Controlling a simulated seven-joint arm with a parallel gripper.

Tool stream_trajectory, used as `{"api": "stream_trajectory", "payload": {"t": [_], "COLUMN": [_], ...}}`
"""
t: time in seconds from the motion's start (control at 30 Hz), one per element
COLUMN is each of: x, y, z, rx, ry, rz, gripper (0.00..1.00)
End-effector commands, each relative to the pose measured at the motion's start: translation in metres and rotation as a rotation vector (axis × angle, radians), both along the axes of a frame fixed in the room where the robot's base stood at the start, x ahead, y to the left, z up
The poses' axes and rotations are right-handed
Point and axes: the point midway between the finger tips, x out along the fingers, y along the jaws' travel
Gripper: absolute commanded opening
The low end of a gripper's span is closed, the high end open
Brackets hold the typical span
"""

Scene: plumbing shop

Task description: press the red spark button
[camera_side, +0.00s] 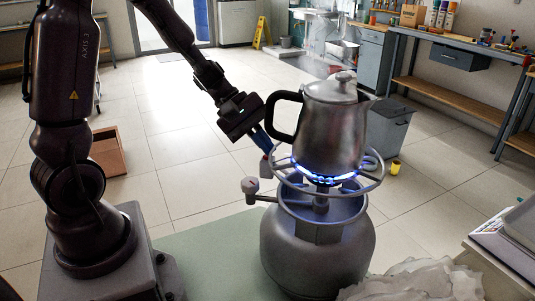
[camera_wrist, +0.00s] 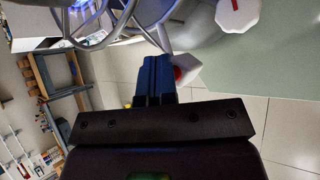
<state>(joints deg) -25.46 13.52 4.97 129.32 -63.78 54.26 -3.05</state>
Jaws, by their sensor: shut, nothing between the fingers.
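The red spark button (camera_wrist: 177,73) shows in the wrist view as a small red patch on a pale box (camera_wrist: 189,66), just right of my blue fingertips. The fingers partly cover it, and I cannot tell whether they touch it. In the side view the pale box (camera_side: 265,167) sits at the left of the burner ring, just below my gripper (camera_side: 265,143); the button is hidden there. My gripper is shut and empty, and in the wrist view its fingers (camera_wrist: 154,72) are together. A blue flame (camera_side: 328,177) burns under the kettle (camera_side: 335,125).
The kettle stands on the burner's ring frame (camera_side: 287,181) above a grey gas cylinder (camera_side: 318,250). A white knob with a red mark (camera_side: 250,185) sticks out left, and also shows in the wrist view (camera_wrist: 237,14). A crumpled cloth (camera_side: 415,281) and scale (camera_side: 510,240) are at lower right.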

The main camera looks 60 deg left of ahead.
Motion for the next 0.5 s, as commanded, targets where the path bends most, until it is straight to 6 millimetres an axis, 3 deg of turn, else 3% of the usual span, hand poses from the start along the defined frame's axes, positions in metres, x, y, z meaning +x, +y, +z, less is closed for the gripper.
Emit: {"api": "stream_trajectory", "payload": {"t": [0.5], "x": [-0.0001], "y": [-0.0001], "z": [0.0112], "rx": [0.0], "ry": [-0.001], "rz": [-0.001], "gripper": [0.0]}}
